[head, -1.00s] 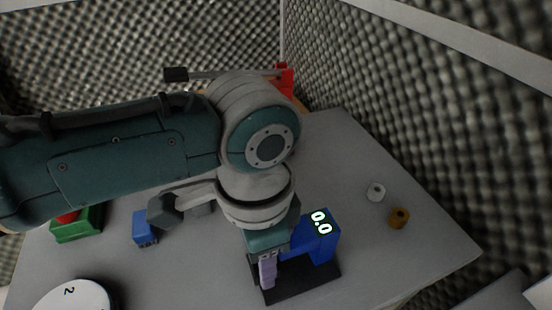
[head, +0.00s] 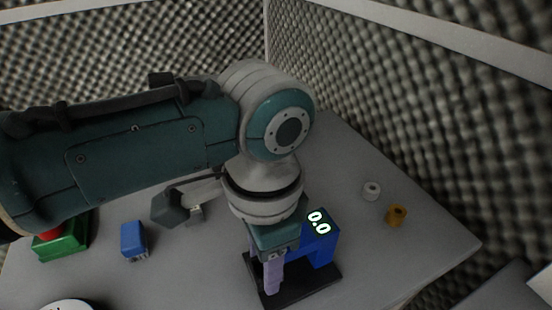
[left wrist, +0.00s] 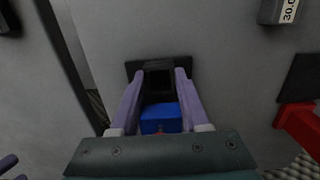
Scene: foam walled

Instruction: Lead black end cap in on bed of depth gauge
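The depth gauge has a blue body (head: 324,244) with a readout of 0.0 and a flat black bed (head: 303,288). My left gripper (head: 272,290) points down over the bed, in front of the blue body. In the left wrist view its two purple fingers (left wrist: 159,80) stand apart over the black bed (left wrist: 136,66), with the blue body (left wrist: 158,118) between them lower down. A darker black patch lies between the fingertips and may be the black end cap; black on black, I cannot tell its outline or whether the fingers grip it.
A blue block (head: 133,240) and a green block with red on top (head: 64,240) stand to the left. Foam walls close off the back and right. Table between is clear.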

